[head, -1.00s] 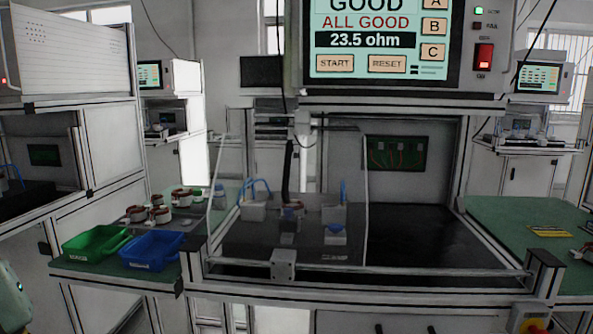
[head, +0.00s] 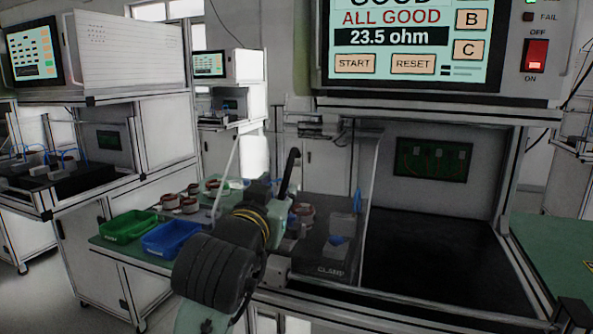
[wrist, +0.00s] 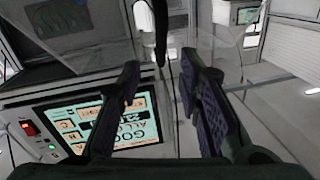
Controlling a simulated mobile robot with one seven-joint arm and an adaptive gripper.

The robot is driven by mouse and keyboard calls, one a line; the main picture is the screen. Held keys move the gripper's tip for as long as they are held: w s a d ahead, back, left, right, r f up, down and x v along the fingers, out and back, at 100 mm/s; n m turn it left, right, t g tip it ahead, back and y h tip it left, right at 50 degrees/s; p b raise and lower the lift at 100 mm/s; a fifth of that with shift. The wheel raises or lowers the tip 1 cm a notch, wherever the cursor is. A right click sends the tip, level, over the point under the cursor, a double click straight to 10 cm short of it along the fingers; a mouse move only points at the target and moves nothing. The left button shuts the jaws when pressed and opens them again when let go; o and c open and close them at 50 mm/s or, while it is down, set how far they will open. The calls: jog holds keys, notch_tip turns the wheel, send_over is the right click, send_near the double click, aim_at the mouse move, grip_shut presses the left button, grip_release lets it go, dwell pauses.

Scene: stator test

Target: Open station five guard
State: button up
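The station five guard (head: 371,190) is a clear panel standing upright across the left part of the bench opening, apparently closed. A black upright handle (head: 291,172) shows on it, its top bent. In the wrist view the handle (wrist: 161,32) hangs from the top edge, in line with the gap between my fingertips. My gripper (wrist: 160,64) is open, with a finger on each side of that gap and nothing visibly clamped. I cannot tell whether the handle is between the fingers or just beyond them. In the head view my arm reaches up before the guard and hides the fingers.
Behind the guard are a stator (head: 303,210) and a clamp fixture. A green bin (head: 128,226) and a blue bin (head: 170,238) sit left on the side table, with several stators behind. The tester screen (head: 405,42) overhangs the opening. The black bench floor (head: 430,235) at right is clear.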

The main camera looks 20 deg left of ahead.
aim_at(287, 174)
jog(key=w, duration=0.3)
jog(key=w+p, duration=0.1)
jog(key=w, duration=0.2)
jog(key=w+a+p, duration=0.1)
jog(key=w, duration=0.3)
jog(key=shift+a, duration=0.1)
jog(key=shift+c, duration=0.2)
grip_shut()
dwell(0.4)
